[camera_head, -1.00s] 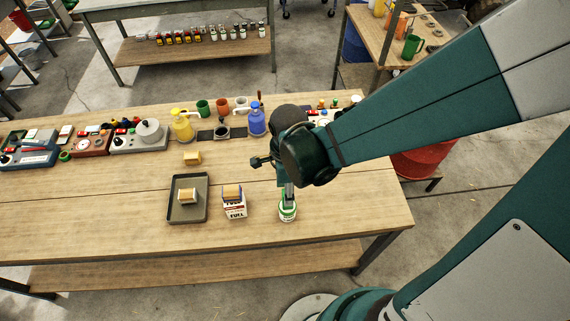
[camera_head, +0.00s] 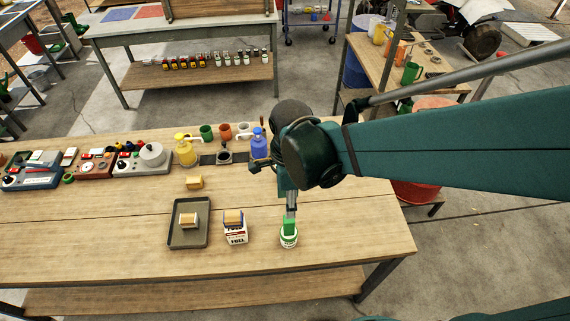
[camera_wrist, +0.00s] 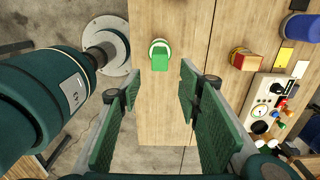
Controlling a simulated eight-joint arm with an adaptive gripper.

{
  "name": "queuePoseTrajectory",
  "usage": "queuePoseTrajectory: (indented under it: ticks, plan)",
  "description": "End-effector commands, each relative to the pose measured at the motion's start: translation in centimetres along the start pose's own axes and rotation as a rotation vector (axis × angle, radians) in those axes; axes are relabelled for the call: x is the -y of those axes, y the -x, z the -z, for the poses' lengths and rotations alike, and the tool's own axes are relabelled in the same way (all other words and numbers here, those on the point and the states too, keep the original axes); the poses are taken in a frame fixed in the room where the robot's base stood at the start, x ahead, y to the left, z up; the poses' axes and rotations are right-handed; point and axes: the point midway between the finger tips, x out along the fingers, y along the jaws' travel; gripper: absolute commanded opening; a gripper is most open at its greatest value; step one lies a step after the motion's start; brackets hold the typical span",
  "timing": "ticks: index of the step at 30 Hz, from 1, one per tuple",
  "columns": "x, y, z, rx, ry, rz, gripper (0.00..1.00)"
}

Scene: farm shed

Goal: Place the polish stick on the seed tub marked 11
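A green block (camera_head: 289,225), which looks like the polish stick, rests on top of a small white-and-green tub (camera_head: 289,241) near the table's front edge. In the wrist view the green block (camera_wrist: 160,60) sits on the tub (camera_wrist: 159,44), whose rim shows around it. I cannot read a number on the tub. My gripper (camera_head: 291,207) is just above the block. In the wrist view my gripper (camera_wrist: 158,88) is open, its green-padded fingers wide apart with nothing between them. The block lies beyond the fingertips and appears clear of them.
A fuel carton (camera_head: 236,236) with a tan block on it and a dark tray (camera_head: 188,240) with another stand left of the tub. A loose tan block (camera_head: 194,182) lies behind. Bottles, mugs and devices line the back. The front left of the table is clear.

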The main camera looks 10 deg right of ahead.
Motion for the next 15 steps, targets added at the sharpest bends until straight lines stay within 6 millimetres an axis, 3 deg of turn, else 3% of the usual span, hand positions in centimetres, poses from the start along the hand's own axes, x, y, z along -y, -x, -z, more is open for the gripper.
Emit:
queuePoseTrajectory:
  ticks: [15]
  plan:
    - [-0.04,0.94,0.02,0.0,0.0,0.0,0.35]
